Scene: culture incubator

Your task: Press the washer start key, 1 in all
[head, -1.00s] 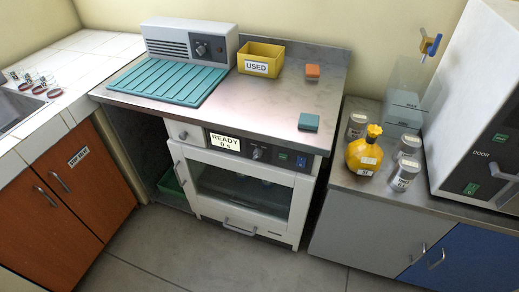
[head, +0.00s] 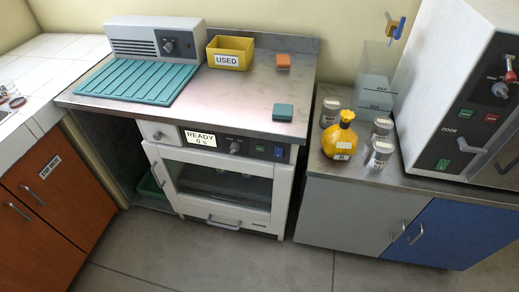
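The washer (head: 225,195) is a white front-loading unit under the steel counter, with its glass door shut. Its dark control strip has a lit display (head: 201,140) reading "READY 0 s". To the right of the display are a knob (head: 234,147), a small green key (head: 257,149) and a blue key (head: 278,152). The lettering on these keys is too small to read. Neither of my grippers shows in the head view.
On the counter (head: 200,105) are a teal ribbed mat (head: 135,82), a grey device (head: 150,40), a yellow "USED" bin (head: 230,54), and orange (head: 283,61) and teal (head: 283,112) blocks. At right are a yellow bottle (head: 340,138), jars and a white incubator (head: 455,90). The floor in front is clear.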

